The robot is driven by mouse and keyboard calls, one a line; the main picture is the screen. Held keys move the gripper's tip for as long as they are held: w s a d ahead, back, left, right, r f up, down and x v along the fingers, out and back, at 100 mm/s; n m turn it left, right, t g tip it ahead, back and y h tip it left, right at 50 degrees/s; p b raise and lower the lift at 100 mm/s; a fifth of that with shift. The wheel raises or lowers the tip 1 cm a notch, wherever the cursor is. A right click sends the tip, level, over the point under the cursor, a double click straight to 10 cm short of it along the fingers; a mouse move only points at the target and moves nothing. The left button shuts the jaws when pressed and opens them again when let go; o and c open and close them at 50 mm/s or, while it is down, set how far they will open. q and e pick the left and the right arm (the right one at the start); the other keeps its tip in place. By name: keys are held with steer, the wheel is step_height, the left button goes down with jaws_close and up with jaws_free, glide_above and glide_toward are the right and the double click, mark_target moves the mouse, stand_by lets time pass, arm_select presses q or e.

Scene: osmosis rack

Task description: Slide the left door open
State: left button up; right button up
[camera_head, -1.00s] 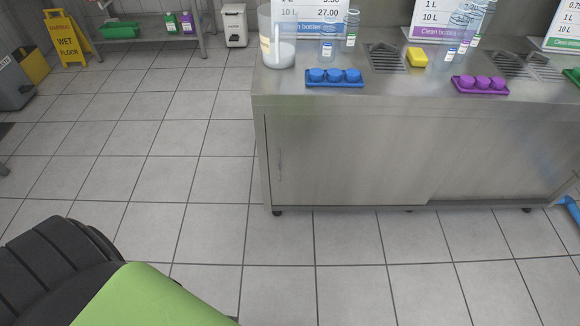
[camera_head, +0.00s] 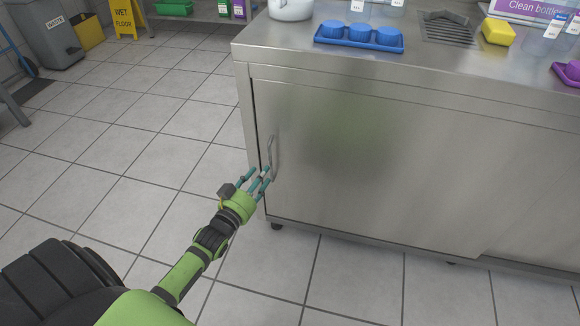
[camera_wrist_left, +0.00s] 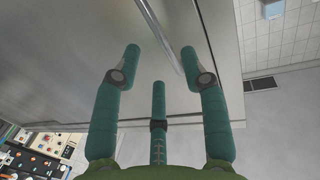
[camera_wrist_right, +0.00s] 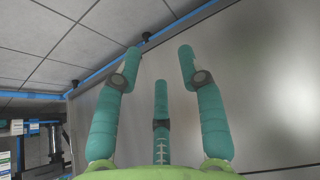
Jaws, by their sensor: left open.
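The left door (camera_head: 350,165) is a flat stainless steel panel on the front of the counter cabinet. Its vertical bar handle (camera_head: 271,157) is near the door's left edge. My left gripper (camera_head: 259,176) is open at the lower end of the handle. In the left wrist view the handle (camera_wrist_left: 160,38) passes between the spread fingertips of the left gripper (camera_wrist_left: 160,60), and I cannot tell if they touch it. My right gripper (camera_wrist_right: 160,60) is open and empty in the right wrist view, with a metal surface beyond it.
On the steel countertop (camera_head: 290,50) stand a blue tray of caps (camera_head: 360,37), a yellow sponge (camera_head: 498,31) and a purple tray (camera_head: 570,73). The tiled floor (camera_head: 110,170) left of the cabinet is clear. A yellow wet floor sign (camera_head: 123,18) stands at the back.

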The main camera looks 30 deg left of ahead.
mark_target(271, 161)
arm_select(q)
steer(key=w+b, duration=0.2)
steer(key=w, duration=0.4)
steer(key=shift+w+a, duration=0.15)
steer(key=shift+w+r, duration=0.1)
steer(key=shift+w, duration=0.25)
jaws_close()
arm_select(e)
steer(key=w+a+r+t+y, duration=0.1)
steer(key=w+a+r+t, duration=0.1)
steer(key=w+r+t, duration=0.1)
steer(key=w+a+r+n+t+y, duration=0.1)
steer(key=w+a+r+t, duration=0.2)
steer(key=w+r+t, duration=0.1)
step_height(271, 161, up, 3)
steer(key=shift+w+f, duration=0.1)
steer(key=shift+w, duration=0.8)
